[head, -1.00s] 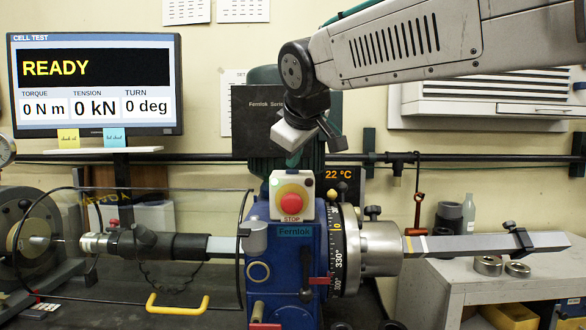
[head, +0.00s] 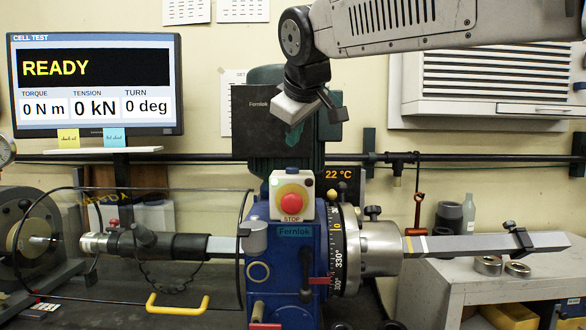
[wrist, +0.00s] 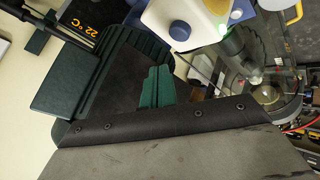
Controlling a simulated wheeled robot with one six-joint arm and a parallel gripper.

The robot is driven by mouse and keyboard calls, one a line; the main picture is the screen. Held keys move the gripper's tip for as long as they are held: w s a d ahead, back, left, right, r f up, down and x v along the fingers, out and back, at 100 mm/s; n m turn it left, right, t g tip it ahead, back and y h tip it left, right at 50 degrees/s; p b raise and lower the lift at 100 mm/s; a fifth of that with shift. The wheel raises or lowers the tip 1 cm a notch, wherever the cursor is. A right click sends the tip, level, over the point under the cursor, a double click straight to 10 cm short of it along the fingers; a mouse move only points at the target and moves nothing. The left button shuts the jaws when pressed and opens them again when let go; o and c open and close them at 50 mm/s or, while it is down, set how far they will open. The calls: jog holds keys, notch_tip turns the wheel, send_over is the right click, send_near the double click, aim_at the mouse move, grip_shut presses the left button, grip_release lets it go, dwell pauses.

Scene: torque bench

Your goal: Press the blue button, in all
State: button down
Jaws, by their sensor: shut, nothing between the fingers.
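A white control box (head: 306,213) with a red STOP button (head: 292,200) on a yellow collar stands on top of the blue machine. A small lamp shows at its upper left. In the wrist view, the white box (wrist: 160,12) shows at the top, with a round dull-blue button (wrist: 180,30) on its near face and a lit green lamp (wrist: 236,14).
The dark panel (head: 245,130) and green motor housing (head: 258,172) stand behind the box. A monitor (head: 95,85) at the left reads READY. A clear guard (head: 150,190) covers the shaft at the left. A bench (head: 480,280) stands at the right.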

jog(key=shift+r, duration=1.1)
jog(key=s+d+f+m+g+h, duration=0.2)
jog(key=s+d+f+m+g, duration=0.4)
jog(key=s+d+f, duration=1.55)
jog(key=s+d+f+m+g, duration=0.1)
jog(key=s+f+m, duration=0.1)
jog(key=s+f, duration=0.3)
jog(key=s+d+f+m, duration=0.2)
jog(key=s+f+m, duration=0.1)
jog(key=s+f, duration=0.3)
jog(key=shift+s+d+f+g, duration=0.15)
jog(key=shift+s+d+g, duration=0.2)
jog(key=shift+s, duration=0.35)
